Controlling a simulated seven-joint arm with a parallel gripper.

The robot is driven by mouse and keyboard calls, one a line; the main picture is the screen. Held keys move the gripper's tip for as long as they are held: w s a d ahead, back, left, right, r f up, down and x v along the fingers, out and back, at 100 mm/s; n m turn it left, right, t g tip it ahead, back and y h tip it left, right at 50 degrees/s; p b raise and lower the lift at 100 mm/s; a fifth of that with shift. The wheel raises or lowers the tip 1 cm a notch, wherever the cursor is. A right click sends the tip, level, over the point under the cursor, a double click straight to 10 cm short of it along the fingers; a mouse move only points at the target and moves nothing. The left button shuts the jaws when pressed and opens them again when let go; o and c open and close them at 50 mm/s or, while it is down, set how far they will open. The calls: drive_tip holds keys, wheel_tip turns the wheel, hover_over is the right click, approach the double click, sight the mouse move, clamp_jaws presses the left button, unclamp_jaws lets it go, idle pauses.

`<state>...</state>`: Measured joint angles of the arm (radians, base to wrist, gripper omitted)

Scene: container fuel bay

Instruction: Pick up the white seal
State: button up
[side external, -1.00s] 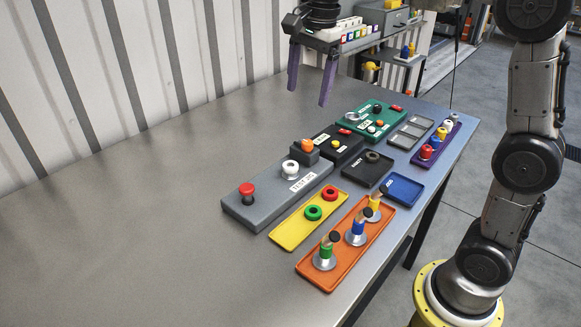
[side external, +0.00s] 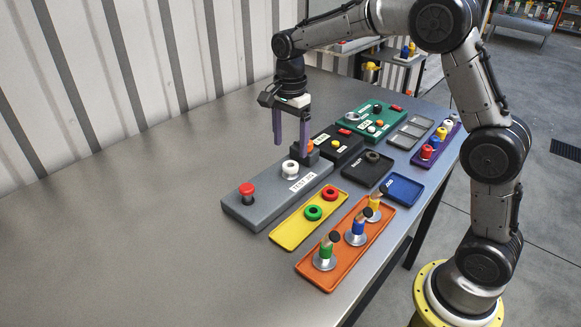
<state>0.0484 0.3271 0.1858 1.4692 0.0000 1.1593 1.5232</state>
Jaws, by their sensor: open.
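The white seal (side external: 290,167) is a thick white ring on the long grey test block (side external: 262,207), between a red-topped post and an orange-topped piece. My gripper (side external: 291,148) points down with its two purple fingers apart and nothing visible between them. In the picture its fingertips are just above the white seal; the exact height and depth gap cannot be told. A red seal (side external: 330,193) and a green seal (side external: 313,213) lie in the yellow tray (side external: 284,236).
An orange tray (side external: 345,268) holds several capped fittings. A red-topped post (side external: 247,191) and an orange-topped piece (side external: 308,146) flank the white seal. Black, blue, green and purple holders fill the right side. The table (side external: 130,205) is clear at left.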

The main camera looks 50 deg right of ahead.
sight(290, 165)
drive_tip(key=shift+s+a+f, duration=0.1)
drive_tip(key=shift+f, duration=2.55)
clamp_jaws()
